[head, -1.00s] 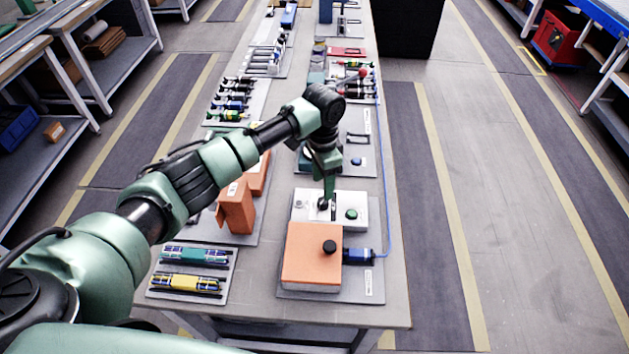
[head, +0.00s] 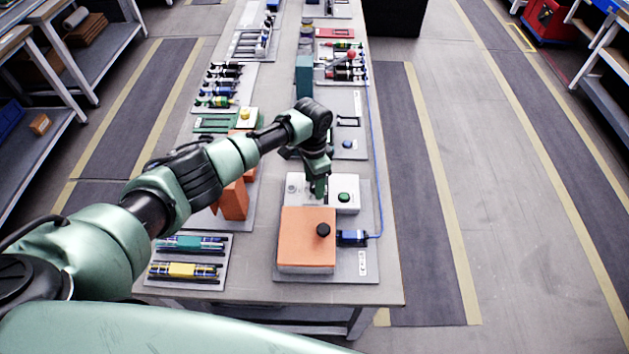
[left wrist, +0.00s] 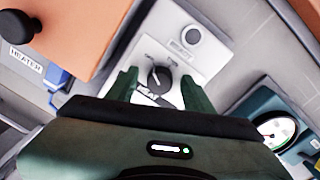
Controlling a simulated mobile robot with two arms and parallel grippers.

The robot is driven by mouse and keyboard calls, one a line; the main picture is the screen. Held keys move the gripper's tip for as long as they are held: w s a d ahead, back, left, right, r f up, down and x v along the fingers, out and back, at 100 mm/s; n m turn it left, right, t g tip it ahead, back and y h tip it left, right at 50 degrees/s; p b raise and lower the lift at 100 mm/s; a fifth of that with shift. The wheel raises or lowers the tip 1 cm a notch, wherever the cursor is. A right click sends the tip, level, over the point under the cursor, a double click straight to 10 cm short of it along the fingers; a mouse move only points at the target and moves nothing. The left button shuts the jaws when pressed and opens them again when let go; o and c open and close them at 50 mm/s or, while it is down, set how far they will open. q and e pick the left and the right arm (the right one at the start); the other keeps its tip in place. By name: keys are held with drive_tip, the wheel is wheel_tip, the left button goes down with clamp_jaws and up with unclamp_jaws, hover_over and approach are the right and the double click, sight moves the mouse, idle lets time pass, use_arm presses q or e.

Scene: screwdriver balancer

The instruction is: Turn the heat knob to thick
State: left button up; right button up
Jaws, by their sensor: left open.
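The heat knob (left wrist: 160,77) is a black round dial on a white control box (left wrist: 205,70), with a HEAT label beside it in the left wrist view. The scale lettering around it is too small to read. My left gripper (left wrist: 158,80) is open, with one finger on each side of the knob in that view. I cannot tell whether the fingers touch it. In the head view my left gripper (head: 318,192) is over the white control box (head: 345,207) and hides the knob. My right gripper is not in view.
An orange block (head: 305,245) with a black knob (head: 323,230) stands in front of the white box. A blue connector (head: 352,237) and cable lie to the right. A gauge (left wrist: 274,134) shows in the left wrist view.

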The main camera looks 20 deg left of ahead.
use_arm(q)
clamp_jaws()
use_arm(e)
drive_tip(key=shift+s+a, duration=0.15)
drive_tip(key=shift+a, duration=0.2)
